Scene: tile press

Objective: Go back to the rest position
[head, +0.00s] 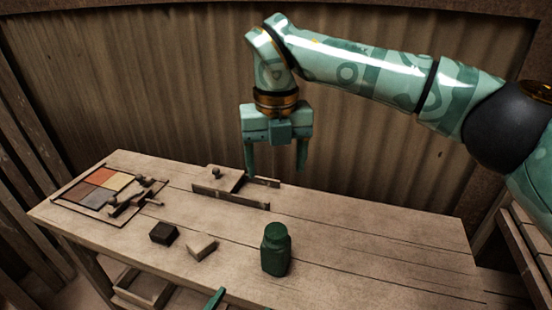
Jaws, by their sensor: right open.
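My right gripper (276,168) hangs from the teal patterned arm that comes in from the right. Its fingers point down, spread apart with nothing between them. It is above the far edge of the wooden table (380,240), over the right end of a low wooden fixture (228,185) with a small knob. Only a small teal piece (216,298) shows at the bottom edge, in front of the table; I cannot tell whether it belongs to my left gripper. No left arm shows.
A dark green jar (276,250) stands near the table's front middle. A dark block (164,233) and a pale block (201,247) lie left of it. A frame with coloured tiles (102,177) and a wooden tool lies at the left. The table's right part is clear.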

